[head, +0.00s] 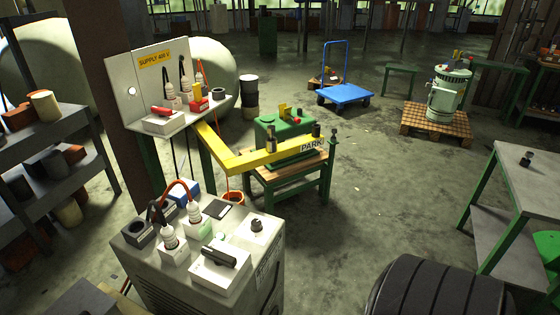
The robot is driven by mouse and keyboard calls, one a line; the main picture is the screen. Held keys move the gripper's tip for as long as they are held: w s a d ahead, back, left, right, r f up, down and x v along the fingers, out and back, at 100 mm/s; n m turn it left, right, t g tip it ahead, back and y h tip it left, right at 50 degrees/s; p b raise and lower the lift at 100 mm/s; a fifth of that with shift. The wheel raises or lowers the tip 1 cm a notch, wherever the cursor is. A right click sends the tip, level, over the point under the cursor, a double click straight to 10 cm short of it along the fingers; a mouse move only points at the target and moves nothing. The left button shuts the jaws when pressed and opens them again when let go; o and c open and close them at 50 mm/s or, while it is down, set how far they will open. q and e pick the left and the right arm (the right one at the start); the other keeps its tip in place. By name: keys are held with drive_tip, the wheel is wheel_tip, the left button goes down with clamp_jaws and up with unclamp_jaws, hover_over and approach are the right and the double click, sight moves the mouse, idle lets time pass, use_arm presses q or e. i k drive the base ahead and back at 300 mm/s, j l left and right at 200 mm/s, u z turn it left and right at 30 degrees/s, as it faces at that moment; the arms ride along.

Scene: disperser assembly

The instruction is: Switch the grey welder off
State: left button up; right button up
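The grey welder (262,262) is a box-shaped cabinet at the lower middle of the head view. On its top, a white block (208,278) carries a black lever handle (219,257), lying nearly flat. A black knob (256,225) sits on a white plate farther back. Two white plugs (170,238) with cables stand in sockets, and a small pale green button (221,236) is beside them. I cannot read any on or off marking. Neither of my grippers is in view.
A supply panel (122,72) with a red-handled switch (161,111) stands behind the welder. A yellow PARK beam (245,160) reaches from it toward a green bench (322,180). A black ribbed round object (440,290) fills the lower right.

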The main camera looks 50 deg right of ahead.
sight(219, 258)
drive_tip(key=z, duration=1)
drive_tip(key=i+l, duration=0.05)
